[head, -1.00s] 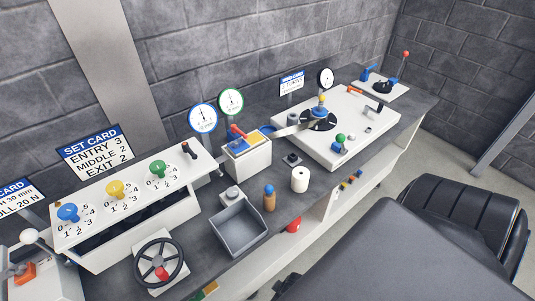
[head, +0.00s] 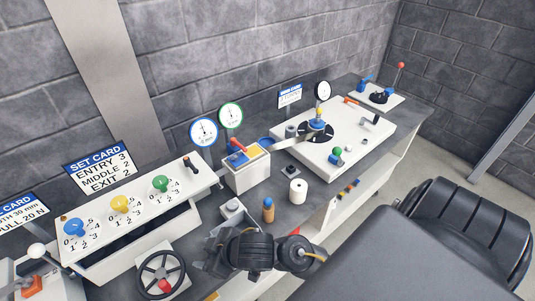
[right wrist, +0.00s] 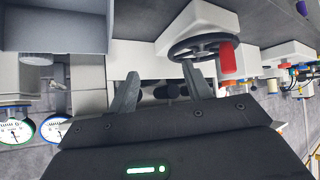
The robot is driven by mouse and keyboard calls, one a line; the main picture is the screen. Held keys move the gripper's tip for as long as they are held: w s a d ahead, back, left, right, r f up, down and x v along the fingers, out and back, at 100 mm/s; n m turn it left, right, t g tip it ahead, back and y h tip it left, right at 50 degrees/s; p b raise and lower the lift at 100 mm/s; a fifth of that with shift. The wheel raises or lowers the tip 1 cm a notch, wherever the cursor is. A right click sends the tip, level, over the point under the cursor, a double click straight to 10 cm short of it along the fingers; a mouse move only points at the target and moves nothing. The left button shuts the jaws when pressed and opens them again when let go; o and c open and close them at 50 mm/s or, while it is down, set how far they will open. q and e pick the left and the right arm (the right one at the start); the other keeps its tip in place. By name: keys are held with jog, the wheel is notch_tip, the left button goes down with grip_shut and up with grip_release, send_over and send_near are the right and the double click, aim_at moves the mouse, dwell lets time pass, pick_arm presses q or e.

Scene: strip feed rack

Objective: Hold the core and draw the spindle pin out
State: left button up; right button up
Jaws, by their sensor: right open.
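On the white plate at the back right in the head view, a blue core (head: 316,124) stands on a black disc (head: 316,133). A yellow-topped pin (head: 319,111) rises upright from its middle. My right gripper (right wrist: 160,88) is open and empty in the right wrist view, its two fingers apart with the handwheel beyond them. In the head view my right arm comes in at the bottom middle, over the grey tray and far from the core. The gripper's fingers are hard to make out there. My left gripper is not in view.
The handwheel (head: 162,274) stands left of my right arm. A white roll (head: 298,191) and a brown bottle-shaped piece (head: 268,210) stand between the arm and the white plate (head: 352,125). Several coloured knobs sit on the left panel (head: 105,240). The grey tray (right wrist: 60,28) is mostly hidden in the head view.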

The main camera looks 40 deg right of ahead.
jog(key=w+a+r+n+g+y, duration=0.1)
jog(key=w+a+r+n+y, duration=0.1)
jog(key=a+r+n+y, duration=0.45)
jog(key=m+g+h, duration=0.2)
jog(key=g+h, duration=0.6)
jog(key=h, duration=0.3)
send_over(267, 199)
jog(key=shift+s+d+f, duration=0.1)
jog(key=shift+s+d, duration=0.05)
notch_tip(267, 199, down, 11)
jog(key=shift+r+p, duration=0.1)
jog(key=shift+p, duration=0.95)
jog(key=shift+c, duration=0.4)
jog(key=c, duration=0.7)
jog(key=o, duration=0.8)
jog(key=shift+r, duration=0.1)
